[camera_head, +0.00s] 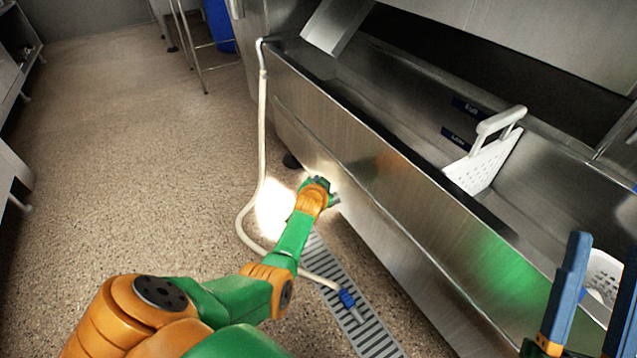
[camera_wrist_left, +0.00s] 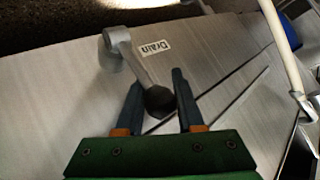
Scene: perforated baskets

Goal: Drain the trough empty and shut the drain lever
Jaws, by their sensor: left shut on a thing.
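The steel trough (camera_head: 350,145) runs from upper middle to lower right in the head view. Its visible left part shows bare metal; I cannot tell whether any water is in it. My left gripper (camera_head: 328,192) is low at the trough's front panel. In the left wrist view my left gripper (camera_wrist_left: 158,103) is shut on the dark knob of the drain lever (camera_wrist_left: 130,57), one finger on each side. The lever slants from its pivot on the panel, beside a "Drain" label (camera_wrist_left: 156,49). My right gripper (camera_head: 597,305) is at the lower right, fingers apart and empty.
A white perforated basket piece with a handle (camera_head: 485,165) stands in the trough. Another white perforated basket (camera_head: 602,275) shows at the right, partly hidden. A pale hose (camera_head: 262,130) hangs to the floor, its blue end (camera_head: 347,299) on the floor grate (camera_head: 372,335). Floor at left is clear.

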